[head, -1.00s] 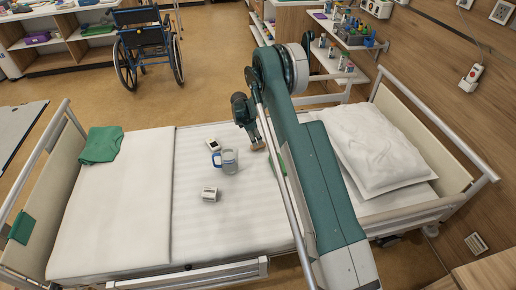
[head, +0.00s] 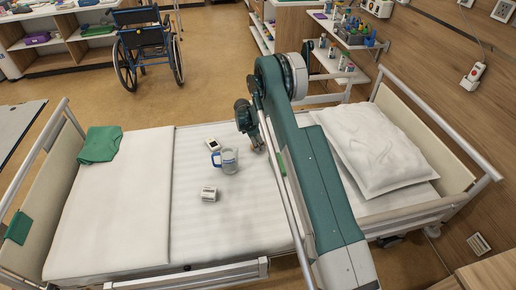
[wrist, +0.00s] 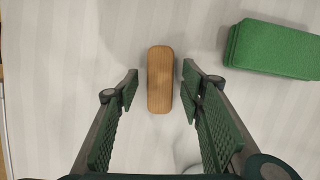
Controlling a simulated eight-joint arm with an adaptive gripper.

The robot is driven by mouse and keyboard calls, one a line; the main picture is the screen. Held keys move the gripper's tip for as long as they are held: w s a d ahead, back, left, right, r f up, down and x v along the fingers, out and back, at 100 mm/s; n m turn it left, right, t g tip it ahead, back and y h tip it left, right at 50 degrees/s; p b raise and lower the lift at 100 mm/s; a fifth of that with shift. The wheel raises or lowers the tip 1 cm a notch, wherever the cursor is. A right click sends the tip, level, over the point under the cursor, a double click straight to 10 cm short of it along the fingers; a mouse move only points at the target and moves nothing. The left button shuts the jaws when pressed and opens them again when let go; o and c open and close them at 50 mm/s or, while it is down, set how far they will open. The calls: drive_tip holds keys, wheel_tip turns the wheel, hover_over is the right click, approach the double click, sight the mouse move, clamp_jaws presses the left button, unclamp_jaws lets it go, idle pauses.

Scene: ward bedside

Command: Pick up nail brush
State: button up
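The nail brush, seen as a wooden block with rounded ends (wrist: 160,80), lies on the white bed sheet in the wrist view, long side running up and down the picture. My gripper (wrist: 159,84) is open, with one green padded finger on each side of the block and clear gaps on both sides. No bristles show from above. In the head view my gripper (head: 256,145) is low over the bed, and the arm hides part of the area around it.
A green block (wrist: 272,50) lies right of the brush. On the bed, left of my gripper, are a clear mug with a blue handle (head: 229,161), a small device (head: 212,145) and a small white box (head: 208,194). A pillow (head: 375,150) lies right of the arm.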

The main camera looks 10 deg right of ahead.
idle(0.5)
drive_tip(key=c, duration=1)
drive_tip(key=shift+r, duration=0.1)
drive_tip(key=shift+r+p, duration=1.25)
drive_tip(key=shift+r, duration=3.7)
